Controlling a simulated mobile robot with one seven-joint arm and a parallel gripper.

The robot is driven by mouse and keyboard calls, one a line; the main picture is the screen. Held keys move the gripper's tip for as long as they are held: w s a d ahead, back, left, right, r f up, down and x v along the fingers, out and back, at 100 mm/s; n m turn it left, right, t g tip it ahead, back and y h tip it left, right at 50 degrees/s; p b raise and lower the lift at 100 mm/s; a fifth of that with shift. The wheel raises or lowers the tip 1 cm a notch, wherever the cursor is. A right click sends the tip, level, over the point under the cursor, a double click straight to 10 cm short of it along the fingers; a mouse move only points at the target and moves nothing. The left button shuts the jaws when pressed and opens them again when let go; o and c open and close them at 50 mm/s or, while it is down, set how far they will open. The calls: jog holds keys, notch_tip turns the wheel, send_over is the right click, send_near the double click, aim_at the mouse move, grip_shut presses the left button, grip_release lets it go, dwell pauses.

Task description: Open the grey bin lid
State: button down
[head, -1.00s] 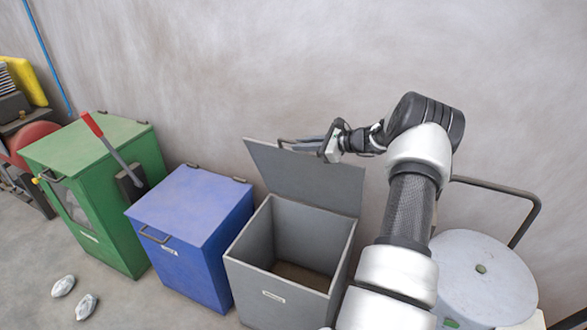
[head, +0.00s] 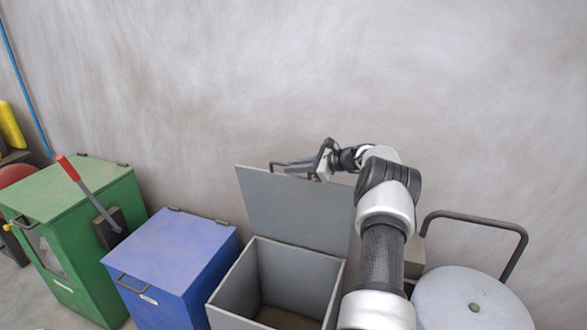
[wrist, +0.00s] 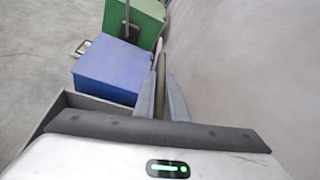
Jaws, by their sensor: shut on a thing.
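The grey bin (head: 222,318) stands right of the blue bin, and its inside shows, with a brownish floor. Its grey lid (head: 290,208) stands raised, close to upright, at the wall side. My gripper (head: 292,168) is at the lid's top edge, shut on the lid's handle (head: 279,164). In the wrist view the two fingers (wrist: 162,85) close around a bar, and part of the grey bin's rim (wrist: 75,100) shows at the left. The exact contact of the fingers on the handle is small and partly hidden.
The blue bin (head: 175,255) with its lid shut stands at the left. Beyond it is a green machine (head: 75,195) with a red-handled lever (head: 85,190). A round pale drum (head: 470,300) and a dark rail (head: 475,220) are at the right. The wall rises close behind.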

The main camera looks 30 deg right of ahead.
jog(key=c, duration=1.8)
grip_release()
jog(key=b+v, duration=0.1)
jog(key=v, duration=1.6)
jog(key=shift+s+r, duration=0.1)
jog(key=shift+s, duration=0.1)
